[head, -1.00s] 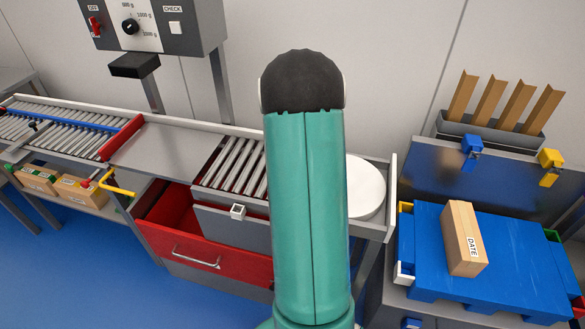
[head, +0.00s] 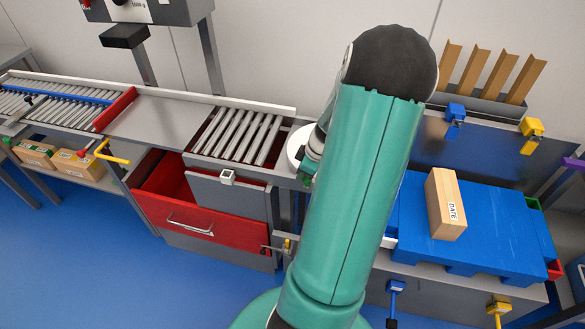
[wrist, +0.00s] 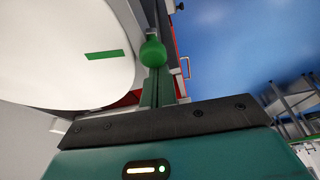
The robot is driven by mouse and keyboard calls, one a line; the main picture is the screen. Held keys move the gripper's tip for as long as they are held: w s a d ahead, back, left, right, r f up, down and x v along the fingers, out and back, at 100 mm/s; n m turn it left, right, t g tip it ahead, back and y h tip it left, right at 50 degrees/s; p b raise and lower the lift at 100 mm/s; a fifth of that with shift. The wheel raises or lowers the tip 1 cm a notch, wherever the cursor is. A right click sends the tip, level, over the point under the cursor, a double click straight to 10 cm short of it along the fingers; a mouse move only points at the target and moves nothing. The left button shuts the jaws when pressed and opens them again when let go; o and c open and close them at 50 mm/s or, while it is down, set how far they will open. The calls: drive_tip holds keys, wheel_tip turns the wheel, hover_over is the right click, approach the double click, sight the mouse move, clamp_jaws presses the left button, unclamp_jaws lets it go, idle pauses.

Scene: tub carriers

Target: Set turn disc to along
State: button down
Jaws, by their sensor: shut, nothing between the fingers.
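The turn disc (head: 296,148) is a white round plate at the right end of the roller line, largely hidden behind my arm in the head view. In the wrist view the disc (wrist: 60,40) fills the upper left and bears a green bar mark (wrist: 102,55). A green ball knob (wrist: 153,53) stands beside the disc's edge. My gripper (wrist: 160,78) is shut and empty, its fingers right at the knob; I cannot tell whether they touch it. In the head view my gripper (head: 307,170) is beside the disc, partly hidden by my arm.
Rollers (head: 238,135) lead up to the disc from the left. A red drawer (head: 190,205) stands open below. At right, a blue platform (head: 500,235) bears a carton (head: 446,205) marked DATE. Blue floor is free at the lower left.

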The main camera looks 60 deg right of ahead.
drive_tip(key=shift+s+d+f+n, duration=0.1)
drive_tip(key=shift+s+d+n, duration=0.1)
drive_tip(key=shift+s+n, duration=0.45)
drive_tip(key=shift+s+d, duration=0.1)
drive_tip(key=shift+s, duration=1)
wheel_tip(320, 180, up, 10)
drive_tip(key=shift+w, duration=0.25)
drive_tip(key=shift+w, duration=0.1)
